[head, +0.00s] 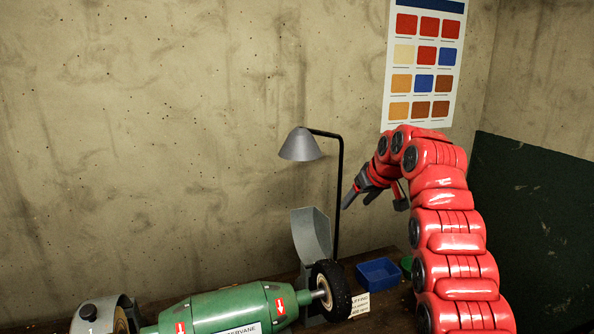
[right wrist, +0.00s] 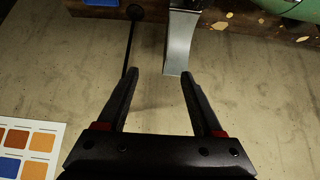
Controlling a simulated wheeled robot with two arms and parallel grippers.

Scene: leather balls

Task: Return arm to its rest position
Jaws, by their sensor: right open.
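My red right arm (head: 450,225) rises from the lower right and bends over to the left at its top. My right gripper (head: 374,198) hangs in the air above the back of the bench, with its fingers pointing down and left. In the right wrist view the same gripper (right wrist: 160,75) is open, with nothing between its two dark fingers. My left arm and gripper do not show.
A green bench grinder (head: 220,308) with a black wheel (head: 331,290) stands on the bench. A lamp (head: 301,146) on a dark pole is left of my gripper. A blue tray (head: 378,273) lies below it. A colour chart (head: 424,62) hangs on the wall behind.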

